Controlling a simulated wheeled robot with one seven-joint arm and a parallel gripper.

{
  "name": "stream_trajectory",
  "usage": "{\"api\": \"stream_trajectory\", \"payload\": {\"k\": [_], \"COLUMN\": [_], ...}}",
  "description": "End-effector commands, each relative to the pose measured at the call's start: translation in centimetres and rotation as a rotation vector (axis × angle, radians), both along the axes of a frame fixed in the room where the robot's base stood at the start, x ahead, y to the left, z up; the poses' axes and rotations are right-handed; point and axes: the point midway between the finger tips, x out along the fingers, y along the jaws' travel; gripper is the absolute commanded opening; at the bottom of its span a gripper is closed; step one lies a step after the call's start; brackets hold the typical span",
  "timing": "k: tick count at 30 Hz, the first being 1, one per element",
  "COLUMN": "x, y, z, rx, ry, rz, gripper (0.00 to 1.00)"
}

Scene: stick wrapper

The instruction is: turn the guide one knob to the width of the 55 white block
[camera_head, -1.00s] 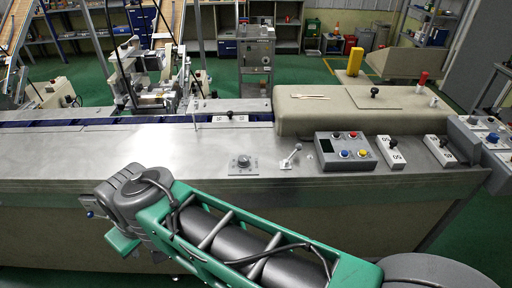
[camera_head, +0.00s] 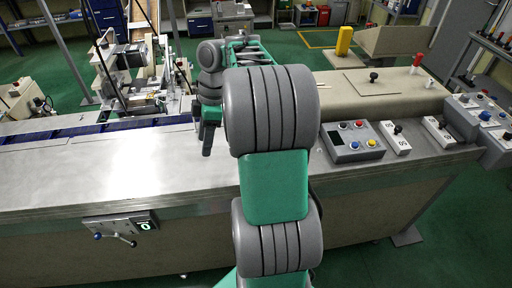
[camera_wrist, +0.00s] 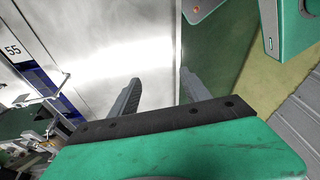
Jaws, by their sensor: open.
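My gripper (camera_head: 207,136) hangs over the steel machine top in the head view, left of my raised arm. In the wrist view its two fingers (camera_wrist: 157,85) stand apart with nothing between them. My arm hides this block in the head view. A handle with ball ends (camera_head: 116,238) sits on a front panel beside a display reading 0, well below and left of my gripper. I cannot tell whether this is the guide one knob.
The steel top (camera_head: 100,175) is clear at left. A button box (camera_head: 352,141) and white blocks with black knobs (camera_head: 396,139) (camera_head: 438,128) stand at right. A beige raised bed (camera_head: 400,95) lies behind them. My arm hides the middle of the top.

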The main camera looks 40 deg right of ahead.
Motion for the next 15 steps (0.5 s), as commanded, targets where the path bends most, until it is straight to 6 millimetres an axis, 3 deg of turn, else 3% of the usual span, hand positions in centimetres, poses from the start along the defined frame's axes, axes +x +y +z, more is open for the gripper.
{"api": "stream_trajectory", "payload": {"k": [1,3,6,10,15], "x": [-0.3,-1.5,-3.8,-5.6,-5.9], "y": [-4.1,-8.7,-13.7,-16.5,-16.3], "z": [-0.3,-1.5,-3.2,-4.7,-6.9], "rx": [0.029,0.062,0.093,0.110,0.113], "ry": [-0.004,-0.034,-0.077,-0.112,-0.117], "rz": [0.106,0.288,0.487,0.622,0.649], "gripper": [0.55,0.55,0.55,0.55,0.55]}}
